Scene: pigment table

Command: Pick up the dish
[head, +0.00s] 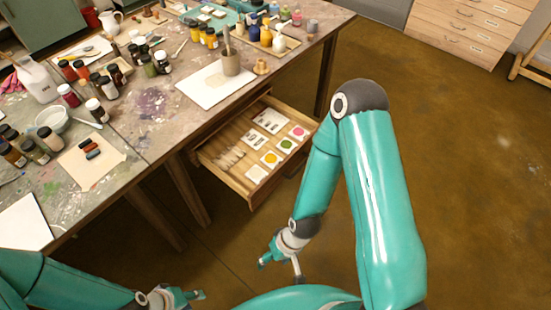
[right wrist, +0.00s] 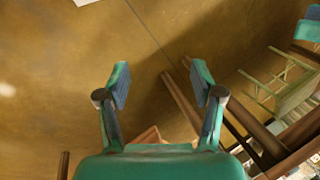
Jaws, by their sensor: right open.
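A pale round bowl (head: 52,120), the one dish-like vessel I can make out, stands on the left part of the worktable (head: 140,145). Small square white holders with pink, green and yellow pigment (head: 286,145) lie in the open drawer (head: 240,188); I cannot tell whether they are dishes. My right gripper (head: 281,266) hangs over the floor in front of the drawer, apart from it. In the right wrist view this gripper (right wrist: 160,84) is open with nothing between its fingers. My left gripper (head: 188,296) is low at the bottom edge; its finger gap is unclear.
Pigment jars (head: 80,70) crowd the table around the bowl. A card with dark sticks (head: 90,155) lies in front of it. A mortar (head: 230,62) stands on a white sheet above the drawer. A wooden cabinet (head: 470,28) is at the back right.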

